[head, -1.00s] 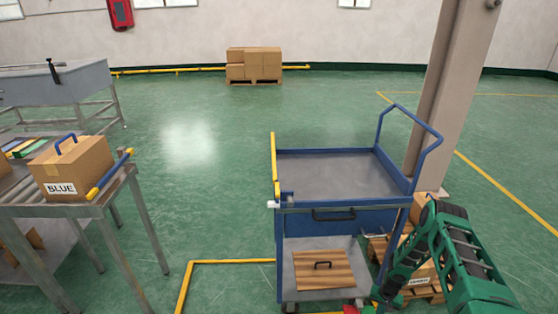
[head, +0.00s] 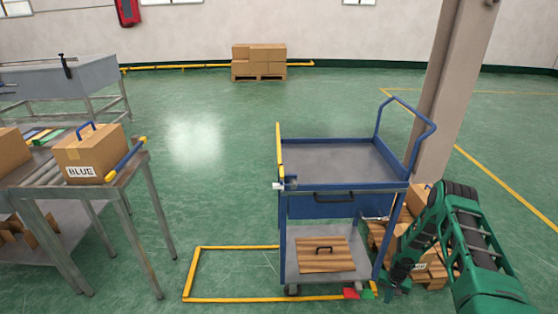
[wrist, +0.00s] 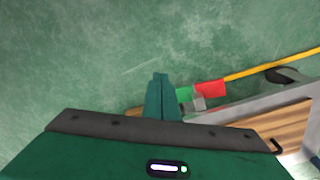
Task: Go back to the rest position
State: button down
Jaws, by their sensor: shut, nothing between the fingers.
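My gripper (wrist: 160,98) points down over the green floor in the wrist view, its two dark green fingers together and empty. In the head view my green arm hangs at the lower right, and its lower end (head: 390,288) is beside the blue trolley's right front corner. The fingers are hard to make out there.
The blue trolley (head: 345,155) stands centre right, with a wooden board (head: 320,262) on its lower shelf. A box marked BLUE (head: 92,155) sits on a metal table at left. A pillar (head: 440,110) stands behind the trolley. Open floor lies centre left.

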jog(key=d+r+h, duration=0.1)
jog(key=d+r, duration=0.1)
jog(key=r, duration=1.4)
jog(key=d+r, duration=0.3)
jog(key=r, duration=1.4)
jog(key=s+r, duration=0.4)
jog(key=r, duration=0.8)
jog(key=s+a+r, duration=0.2)
jog(key=s+r, duration=0.5)
jog(key=r, duration=0.1)
jog(key=s+a+r, duration=0.2)
jog(key=s+r, duration=0.6)
jog(key=r, duration=0.1)
jog(key=s+a+r, duration=0.2)
jog(key=s+a, duration=0.1)
jog(key=s, duration=0.6)
jog(key=s+a+r+m+y, duration=0.1)
jog(key=s+a, duration=0.3)
jog(key=s, duration=0.6)
jog(key=shift+s+a+r, duration=0.2)
jog(key=shift+a+r, duration=0.05)
jog(key=shift+r, duration=0.55)
jog(key=shift+w+f, duration=0.25)
jog(key=shift+w, duration=0.4)
